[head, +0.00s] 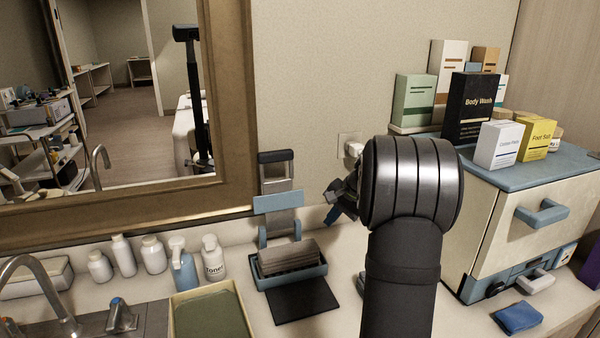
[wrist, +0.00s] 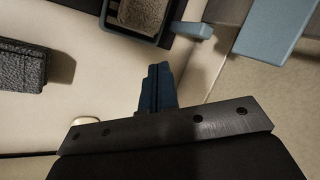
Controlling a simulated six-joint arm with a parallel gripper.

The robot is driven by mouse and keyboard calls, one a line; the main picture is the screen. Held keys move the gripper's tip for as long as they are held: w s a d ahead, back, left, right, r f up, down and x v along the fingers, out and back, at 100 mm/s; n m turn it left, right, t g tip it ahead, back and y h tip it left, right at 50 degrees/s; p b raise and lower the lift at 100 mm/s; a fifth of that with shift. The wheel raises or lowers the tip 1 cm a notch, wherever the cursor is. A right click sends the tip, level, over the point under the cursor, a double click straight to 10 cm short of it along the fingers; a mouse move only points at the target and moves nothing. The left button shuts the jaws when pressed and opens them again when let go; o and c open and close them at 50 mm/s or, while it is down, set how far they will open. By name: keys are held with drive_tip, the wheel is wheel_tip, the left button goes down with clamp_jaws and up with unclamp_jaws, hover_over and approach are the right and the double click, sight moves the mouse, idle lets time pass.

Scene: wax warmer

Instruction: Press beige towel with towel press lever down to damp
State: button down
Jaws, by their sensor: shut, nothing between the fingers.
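The towel press stands on the counter by the wall, with its blue tray (head: 292,277) at the front. A folded grey-beige towel (head: 288,257) lies in the tray. The lever (head: 275,170) stands upright behind it, with a dark grip on top and a blue plate (head: 278,202) across it, apart from the towel. My gripper (head: 342,197) is to the right of the lever, partly hidden behind my arm. In the wrist view my gripper (wrist: 157,72) is shut and empty. A brownish textured towel (wrist: 145,13) in a dark-rimmed tray shows at its top edge.
A mirror frame (head: 235,120) is behind left. Several bottles (head: 153,255) and a sink tap (head: 35,270) are left. A cream cabinet (head: 495,215) carrying boxes is right. A dark mat (head: 302,300) lies before the press. My arm hides part of the counter.

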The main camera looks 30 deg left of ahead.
drive_tip(key=w+a+r+n+g+y, duration=0.1)
drive_tip(key=w+a+r+y, duration=0.2)
drive_tip(key=r+y, duration=0.25)
drive_tip(key=w+a+r+n+g+y, duration=0.1)
drive_tip(key=w+a+r+y, duration=0.25)
drive_tip(key=r+y, duration=0.2)
drive_tip(key=shift+y, duration=0.3)
drive_tip(key=a, duration=0.5)
drive_tip(key=s+a, duration=0.1)
drive_tip(key=a, duration=0.1)
drive_tip(key=shift+a+f, duration=0.2)
drive_tip(key=shift+f, duration=0.15)
drive_tip(key=shift+s, duration=0.15)
drive_tip(key=shift+s+d+r, duration=0.2)
drive_tip(key=shift+s+d, duration=1.05)
